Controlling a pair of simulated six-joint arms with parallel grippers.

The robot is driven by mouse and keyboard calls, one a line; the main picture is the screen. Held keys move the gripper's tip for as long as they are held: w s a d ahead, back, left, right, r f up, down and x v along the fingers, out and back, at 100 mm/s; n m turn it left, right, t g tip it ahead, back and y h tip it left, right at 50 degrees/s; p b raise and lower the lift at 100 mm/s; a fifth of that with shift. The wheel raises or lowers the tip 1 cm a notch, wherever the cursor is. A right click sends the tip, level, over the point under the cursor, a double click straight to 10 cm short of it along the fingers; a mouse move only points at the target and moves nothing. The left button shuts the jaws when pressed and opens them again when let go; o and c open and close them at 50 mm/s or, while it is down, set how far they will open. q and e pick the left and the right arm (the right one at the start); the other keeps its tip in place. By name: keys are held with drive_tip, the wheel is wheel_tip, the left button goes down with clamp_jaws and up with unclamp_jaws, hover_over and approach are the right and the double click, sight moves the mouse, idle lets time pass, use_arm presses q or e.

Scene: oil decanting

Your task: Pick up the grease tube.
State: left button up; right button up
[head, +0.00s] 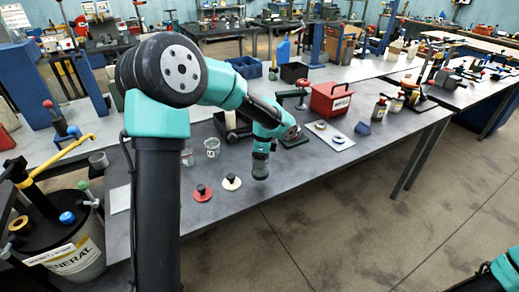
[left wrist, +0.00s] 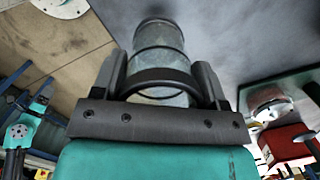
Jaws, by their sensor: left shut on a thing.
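My left gripper (head: 264,146) is above the grey table, in front of the red toolbox. It is shut on a grey ribbed cylinder, which I take as the grease tube (head: 260,168). The tube hangs roughly upright below the jaws. In the left wrist view the tube (left wrist: 158,42) sits between the two dark fingers, with a dark end pointing away. I cannot tell for sure whether its lower end touches the table. My right gripper is not in view.
The grey table (head: 300,180) is clear to the right of the tube. A red knobbed disc (head: 203,192) and a cream one (head: 231,182) lie to the left.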

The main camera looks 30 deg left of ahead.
use_arm(q)
drive_tip(key=shift+s+d+r, duration=0.1)
drive_tip(key=shift+s+d, duration=0.25)
drive_tip(key=shift+s, duration=0.2)
drive_tip(key=shift+s+d, duration=0.3)
drive_tip(key=shift+s, duration=0.25)
